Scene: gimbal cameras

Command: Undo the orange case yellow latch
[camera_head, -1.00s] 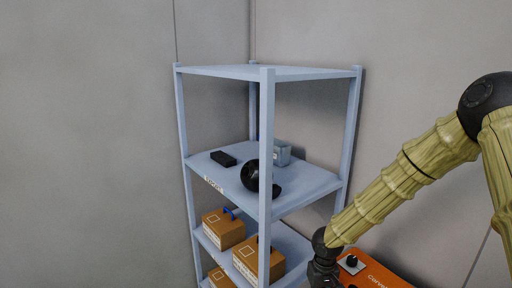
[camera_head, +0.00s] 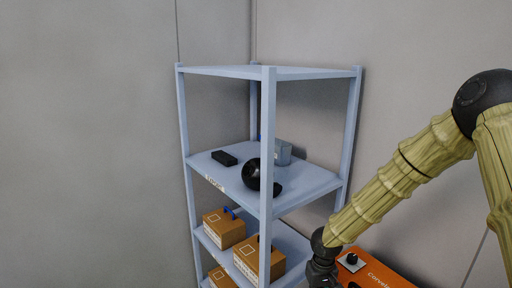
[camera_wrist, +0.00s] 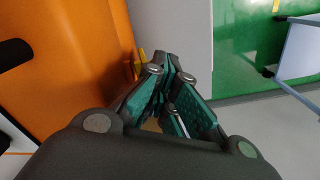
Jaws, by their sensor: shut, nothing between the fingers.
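The orange case (camera_wrist: 72,60) fills the left of the wrist view, with a black part on its face at the far left. A small yellow latch (camera_wrist: 141,60) shows at the case's right edge, just beyond my fingertips. My gripper (camera_wrist: 168,68) is shut and empty, its teal-padded fingers close to the latch. I cannot tell whether they touch it. In the head view the orange case (camera_head: 385,276) shows only partly at the bottom, with a black knob on a white plate, and my arm hides part of it.
A blue-grey shelf rack (camera_head: 320,190) stands left of my arm. It holds a black sphere (camera_head: 251,174), a dark box (camera_head: 224,158) and several cardboard boxes (camera_head: 224,228). In the wrist view, green floor (camera_wrist: 240,50) lies to the right, with the rack (camera_wrist: 302,50) at the far right.

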